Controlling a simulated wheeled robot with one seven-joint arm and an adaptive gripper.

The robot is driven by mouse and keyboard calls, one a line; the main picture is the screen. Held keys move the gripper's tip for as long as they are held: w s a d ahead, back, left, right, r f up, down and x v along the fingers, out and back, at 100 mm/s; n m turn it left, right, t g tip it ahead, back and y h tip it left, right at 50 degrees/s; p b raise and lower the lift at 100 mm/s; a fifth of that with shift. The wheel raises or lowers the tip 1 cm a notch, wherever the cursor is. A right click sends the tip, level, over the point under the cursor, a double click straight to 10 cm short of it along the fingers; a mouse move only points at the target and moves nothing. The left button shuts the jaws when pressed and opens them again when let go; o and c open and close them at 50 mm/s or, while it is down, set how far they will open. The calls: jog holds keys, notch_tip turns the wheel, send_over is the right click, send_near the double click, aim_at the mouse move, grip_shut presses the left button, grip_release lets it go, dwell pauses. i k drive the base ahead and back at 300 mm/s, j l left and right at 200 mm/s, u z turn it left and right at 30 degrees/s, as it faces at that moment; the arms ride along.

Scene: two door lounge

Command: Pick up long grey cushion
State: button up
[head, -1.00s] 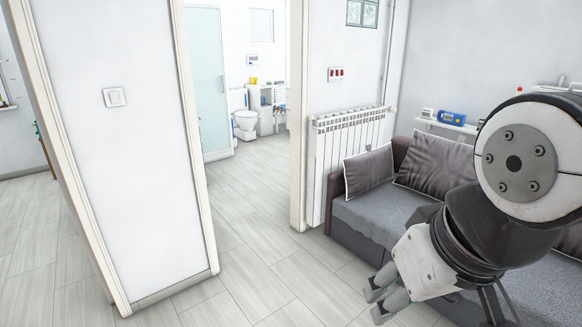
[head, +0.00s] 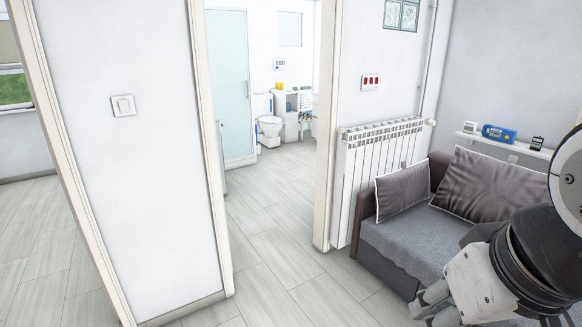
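Two grey cushions with pale piping lean on the sofa (head: 400,238) in the head view. The left one (head: 403,187) is smaller and elongated, near the sofa's arm by the radiator. The right one (head: 488,184) is larger and partly hidden by my arm at its lower right. I cannot tell for certain which is the long one. My gripper (head: 432,309) is at the lower right, in front of the sofa and apart from both cushions. Its fingers point left, no object shows in them, and their opening is unclear.
A white radiator (head: 385,170) stands on the wall left of the sofa. A shelf (head: 500,143) with small items hangs behind it. A doorway to a bathroom with a toilet (head: 271,130) lies left of the radiator. A wall section (head: 135,190) stands at left. The tiled floor (head: 290,260) is clear.

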aim_at(395, 192)
jog(key=i+j+z, duration=0.15)
jog(key=i, duration=2.05)
jog(key=i+j+z, duration=0.15)
jog(key=i+z, duration=0.3)
jog(key=i+j+z, duration=0.5)
jog(key=i, duration=0.15)
jog(key=i+j+z, duration=0.95)
jog(key=j, duration=0.2)
jog(key=k+l, duration=0.05)
jog(key=k, duration=0.05)
